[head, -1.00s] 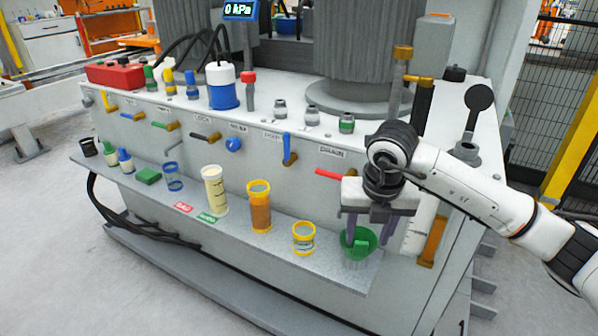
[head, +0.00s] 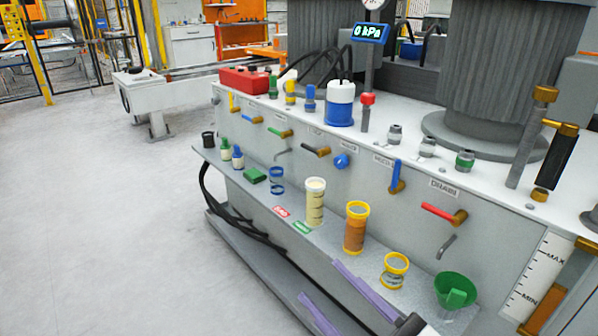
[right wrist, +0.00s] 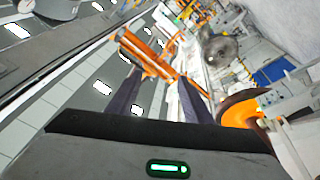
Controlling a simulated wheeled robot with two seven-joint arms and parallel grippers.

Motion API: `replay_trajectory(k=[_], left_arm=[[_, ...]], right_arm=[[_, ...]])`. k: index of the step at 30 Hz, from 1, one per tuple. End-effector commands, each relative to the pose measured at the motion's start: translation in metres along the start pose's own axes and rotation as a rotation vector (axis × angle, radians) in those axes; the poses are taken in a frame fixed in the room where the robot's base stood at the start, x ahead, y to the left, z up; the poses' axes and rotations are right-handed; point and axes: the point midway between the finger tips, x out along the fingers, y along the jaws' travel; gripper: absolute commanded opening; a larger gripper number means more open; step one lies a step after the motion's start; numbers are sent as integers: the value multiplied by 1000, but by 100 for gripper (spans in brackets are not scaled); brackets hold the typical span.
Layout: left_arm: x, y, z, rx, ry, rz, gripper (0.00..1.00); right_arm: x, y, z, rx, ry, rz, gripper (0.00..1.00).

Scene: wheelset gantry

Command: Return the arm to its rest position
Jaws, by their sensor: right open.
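My right gripper (head: 318,280) shows at the bottom of the head view. Its two purple fingers are spread apart with nothing between them, in front of the machine's shelf. The fingers also show open and empty in the right wrist view (right wrist: 160,78). A green funnel-like cup (head: 456,290) stands at the right end of the shelf, apart from the gripper. Most of my right arm is out of the head view. My left gripper is not in view.
The grey shelf (head: 290,232) holds a yellow-rimmed ring jar (head: 394,271), an orange-brown cylinder (head: 355,230), a cream cylinder (head: 315,203) and small bottles. Valve handles, such as the red one (head: 437,212), stick out above it. Floor (head: 110,230) at left is clear.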

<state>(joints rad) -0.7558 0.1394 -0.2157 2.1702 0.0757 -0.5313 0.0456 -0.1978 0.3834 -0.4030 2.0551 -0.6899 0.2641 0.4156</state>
Motion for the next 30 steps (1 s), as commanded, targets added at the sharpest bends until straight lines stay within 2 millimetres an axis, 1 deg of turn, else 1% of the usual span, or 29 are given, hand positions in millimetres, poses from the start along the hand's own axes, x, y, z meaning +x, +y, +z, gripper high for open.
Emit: replay_trajectory(k=[1,2,3,5,6,8,9,10,12,14,15,16,17,18,27,30], left_arm=[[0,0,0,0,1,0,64],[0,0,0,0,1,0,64],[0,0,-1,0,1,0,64],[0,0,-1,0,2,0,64],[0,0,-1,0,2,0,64],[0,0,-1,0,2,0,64],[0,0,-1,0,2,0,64],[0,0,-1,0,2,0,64],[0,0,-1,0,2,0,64],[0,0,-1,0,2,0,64],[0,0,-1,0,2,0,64],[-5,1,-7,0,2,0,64],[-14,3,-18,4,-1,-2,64],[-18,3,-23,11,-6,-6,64],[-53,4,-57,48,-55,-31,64],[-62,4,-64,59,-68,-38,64]], right_arm=[[-23,2,33,129,-154,100,46],[-37,0,52,193,-242,144,46],[-56,-4,74,267,-348,188,46],[-86,-17,102,370,-493,232,46],[-105,-28,116,431,-579,248,46],[-132,-47,133,514,-696,262,46],[-150,-60,141,566,-765,265,46],[-162,-70,146,602,-814,265,46],[-189,-94,153,686,-917,258,46],[-212,-115,155,754,-1000,247,46],[-226,-129,155,800,-1053,236,46],[-230,-132,149,820,-1076,229,46],[-223,-120,139,804,-1068,229,46],[-220,-114,134,796,-1072,227,46],[-212,-84,95,755,-1124,210,46],[-211,-77,86,743,-1139,205,46]])
